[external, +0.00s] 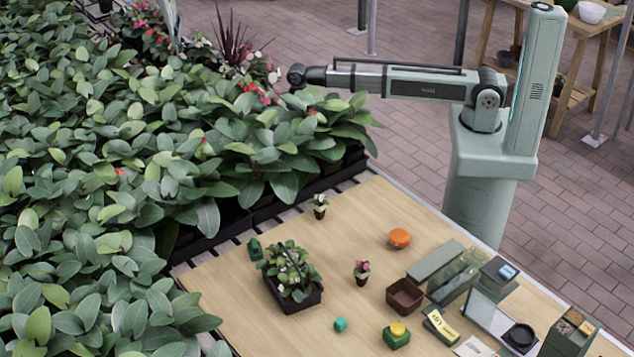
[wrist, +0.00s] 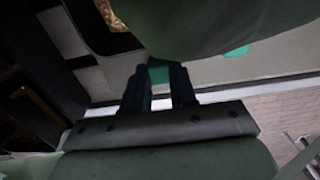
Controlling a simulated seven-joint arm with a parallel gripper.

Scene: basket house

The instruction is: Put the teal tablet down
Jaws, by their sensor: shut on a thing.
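Only a small part of the tablet shows between the fingers. A second teal patch (wrist: 237,50) shows farther right, beside a large dark green shape that covers the top middle; I cannot tell whether it is part of the same thing. In the external view my arm reaches left over the plants, and I cannot make out the gripper or the tablet there.
A wooden table (external: 345,240) holds a potted plant (external: 291,275), a small teal block (external: 340,324), an orange round thing (external: 399,238), a brown square pot (external: 404,297) and several boxes at the right. Dense leafy plants (external: 110,170) fill the left. Bare wood shows between the items.

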